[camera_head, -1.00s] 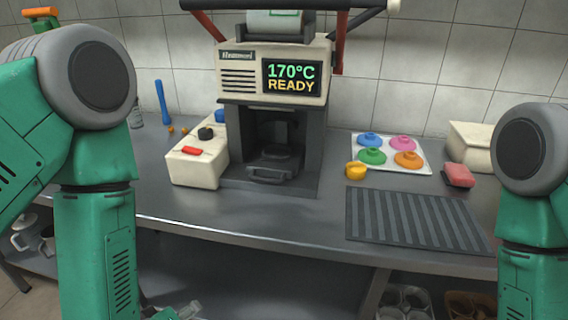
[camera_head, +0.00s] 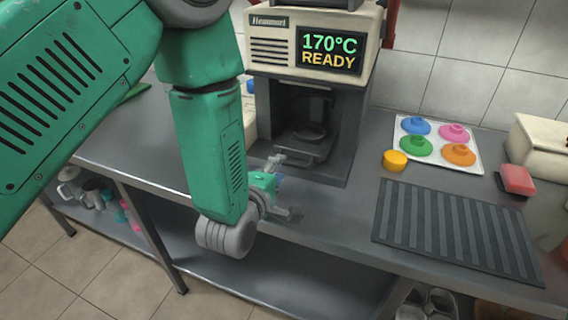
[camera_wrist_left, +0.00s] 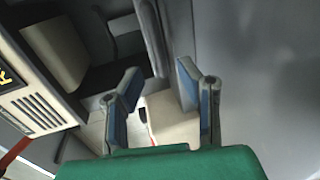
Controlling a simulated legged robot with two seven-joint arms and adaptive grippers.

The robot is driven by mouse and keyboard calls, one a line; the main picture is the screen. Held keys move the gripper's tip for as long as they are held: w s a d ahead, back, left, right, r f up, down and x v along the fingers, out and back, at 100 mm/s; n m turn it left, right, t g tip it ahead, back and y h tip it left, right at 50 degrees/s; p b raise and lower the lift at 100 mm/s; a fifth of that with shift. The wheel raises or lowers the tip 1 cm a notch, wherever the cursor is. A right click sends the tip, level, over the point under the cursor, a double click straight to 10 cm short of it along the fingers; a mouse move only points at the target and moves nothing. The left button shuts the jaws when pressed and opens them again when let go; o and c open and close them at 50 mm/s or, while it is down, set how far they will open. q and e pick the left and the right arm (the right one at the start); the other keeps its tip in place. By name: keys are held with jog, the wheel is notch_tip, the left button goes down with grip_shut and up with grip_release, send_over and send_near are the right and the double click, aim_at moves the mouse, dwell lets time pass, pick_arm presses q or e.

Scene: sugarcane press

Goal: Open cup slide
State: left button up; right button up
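The cup slide (camera_head: 300,152) is a dark tray with a front handle, low in the bay of the cream press (camera_head: 318,95) that reads 170°C READY. A round dark seat shows on it, and it appears pushed in. My left gripper (camera_head: 282,188) is in front of the press near the counter edge, a little below and left of the handle, apart from it. In the left wrist view its two blue-padded fingers (camera_wrist_left: 158,85) stand apart with nothing between them. A dark bar beyond them may be the handle; I cannot tell. My right gripper is not in view.
A cream box (camera_wrist_left: 172,122) stands beside the press, mostly hidden behind my left arm in the head view. To the right are a ribbed mat (camera_head: 455,230), a white tray of coloured lids (camera_head: 472,165), a yellow piece (camera_head: 395,161) and a pink block (camera_head: 517,180).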

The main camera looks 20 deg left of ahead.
pick_arm(q)
jog(key=x, duration=0.3)
jog(key=shift+w+a+f, duration=0.1)
jog(key=shift+a+f, duration=0.05)
jog(key=shift+a, duration=0.1)
jog(key=shift+w+a+f, duration=0.1)
jog(key=shift+w+a, duration=0.15)
jog(key=shift+a, duration=0.2)
jog(key=shift+d, duration=0.4)
grip_shut()
jog(key=shift+d, duration=0.1)
jog(key=shift+s, duration=0.1)
